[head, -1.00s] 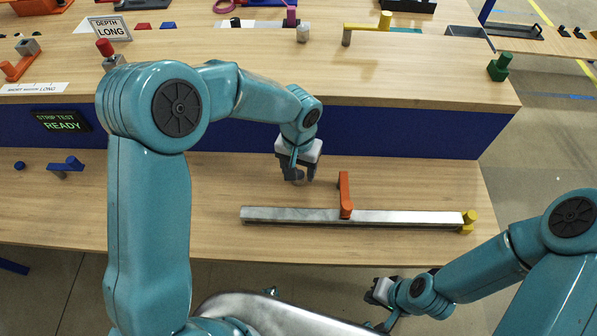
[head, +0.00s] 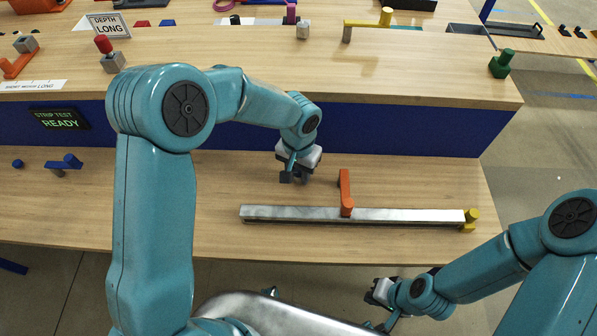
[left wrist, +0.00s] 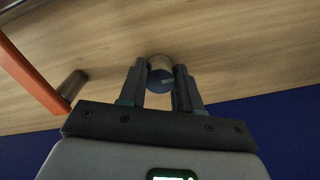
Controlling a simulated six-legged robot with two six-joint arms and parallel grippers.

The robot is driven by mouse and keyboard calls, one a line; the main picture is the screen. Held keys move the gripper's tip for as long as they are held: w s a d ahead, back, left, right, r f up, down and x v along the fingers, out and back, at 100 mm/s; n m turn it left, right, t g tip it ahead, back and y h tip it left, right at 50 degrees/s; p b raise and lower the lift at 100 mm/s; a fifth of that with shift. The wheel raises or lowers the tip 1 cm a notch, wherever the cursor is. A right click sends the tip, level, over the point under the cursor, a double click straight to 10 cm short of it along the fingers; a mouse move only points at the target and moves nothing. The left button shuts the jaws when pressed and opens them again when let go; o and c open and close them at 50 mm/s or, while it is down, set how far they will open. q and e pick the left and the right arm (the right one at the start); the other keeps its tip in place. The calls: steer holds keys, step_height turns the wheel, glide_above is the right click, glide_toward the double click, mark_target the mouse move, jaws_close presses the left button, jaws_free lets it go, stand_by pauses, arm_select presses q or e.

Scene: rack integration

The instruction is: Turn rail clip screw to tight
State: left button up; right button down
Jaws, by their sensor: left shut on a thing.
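My left gripper (head: 297,178) points down at the lower wooden bench, behind the metal rail. In the left wrist view its two dark fingers (left wrist: 160,82) are shut on the sides of a round metal screw head (left wrist: 160,66) with a darker mark on its face. I take this for the rail clip screw; in the head view the fingers hide it. How tight it is cannot be told. My right gripper (head: 381,292) hangs low in front of the bench, apart from everything on it; its finger gap is unclear.
The silver rail (head: 400,216) lies along the bench front, with an orange lever (head: 345,190) across it and a yellow clip (head: 471,218) at its right end. A raised shelf with a blue front (head: 400,131) stands behind.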

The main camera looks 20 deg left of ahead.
mark_target(298, 172)
arm_select(q)
steer(key=o, duration=1)
steer(key=shift+o, duration=0.2)
step_height(298, 172, up, 16)
steer(key=p, duration=0.1)
steer(key=shift+r, duration=0.2)
